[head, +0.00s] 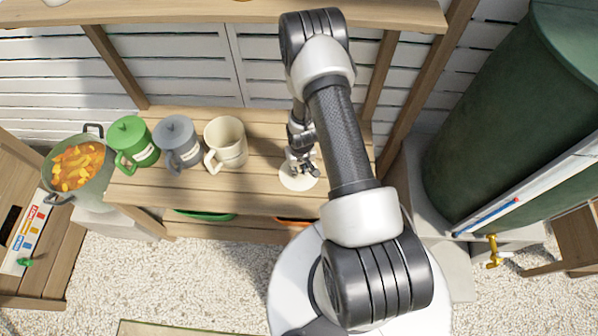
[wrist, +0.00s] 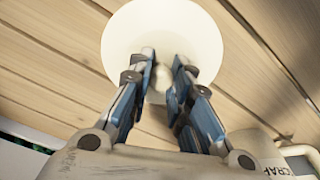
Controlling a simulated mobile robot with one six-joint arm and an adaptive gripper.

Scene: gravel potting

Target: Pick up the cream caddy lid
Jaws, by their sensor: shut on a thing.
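The cream caddy lid (head: 298,181) is a round pale disc at the right part of the wooden bench in the head view. It also shows in the wrist view (wrist: 205,40), with its knob between my fingertips. My gripper (head: 303,168) is over the lid, and in the wrist view (wrist: 162,88) its two fingers are shut on the knob. I cannot tell whether the lid touches the bench or is just above it. The cream caddy (head: 228,145) stands open, without a lid, to the left of my gripper.
A grey caddy (head: 178,145) and a green caddy (head: 133,145), both lidded, stand left of the cream one on the bench (head: 265,200). A pot of orange pieces (head: 48,182) is at the far left. A shelf (head: 190,12) runs above. A green barrel (head: 490,110) stands at right.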

